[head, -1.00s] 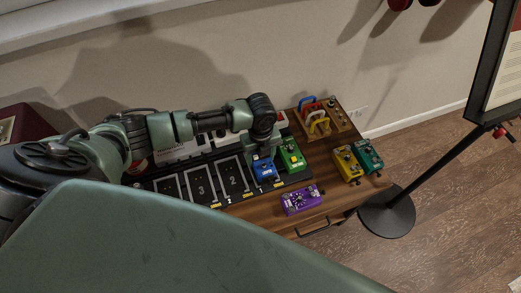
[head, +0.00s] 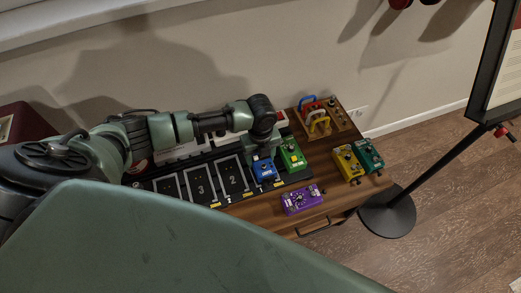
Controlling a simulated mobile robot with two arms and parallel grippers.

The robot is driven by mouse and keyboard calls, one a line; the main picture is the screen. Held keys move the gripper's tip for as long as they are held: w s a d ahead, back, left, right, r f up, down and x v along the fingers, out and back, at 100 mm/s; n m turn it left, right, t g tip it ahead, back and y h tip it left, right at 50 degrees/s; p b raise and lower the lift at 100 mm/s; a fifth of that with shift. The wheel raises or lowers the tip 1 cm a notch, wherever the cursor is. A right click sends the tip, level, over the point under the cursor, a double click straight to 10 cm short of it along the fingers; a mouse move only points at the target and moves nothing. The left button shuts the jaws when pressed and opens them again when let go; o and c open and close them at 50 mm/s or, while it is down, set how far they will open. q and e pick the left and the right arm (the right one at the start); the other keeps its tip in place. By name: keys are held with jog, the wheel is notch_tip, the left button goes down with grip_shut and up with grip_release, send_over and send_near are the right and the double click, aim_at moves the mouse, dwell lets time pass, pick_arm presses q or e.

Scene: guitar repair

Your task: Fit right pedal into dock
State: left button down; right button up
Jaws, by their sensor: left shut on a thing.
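The pedal dock (head: 220,205) is a black board with numbered bays; bays marked 3 and 2 are empty. A blue pedal (head: 264,171) sits at the bay to the right of number 2. My left gripper (head: 262,155) points down over the blue pedal and is shut on it; its fingertips are partly hidden. I cannot tell whether the pedal is fully seated. A green pedal (head: 292,155) stands at the dock's right end, close beside the blue one. My right gripper is not in view.
A purple pedal (head: 302,200) lies on the wooden table (head: 270,215) in front of the dock. Yellow (head: 347,163) and teal (head: 368,156) pedals stand at the right edge. A wooden tool block (head: 335,117) stands behind. A black stand (head: 387,212) is on the floor at right.

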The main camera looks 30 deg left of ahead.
pick_arm(q)
jog(key=shift+f, duration=0.15)
grip_release()
dwell(0.4)
notch_tip(320, 180, up, 8)
jog(key=p, duration=0.8)
dwell(0.7)
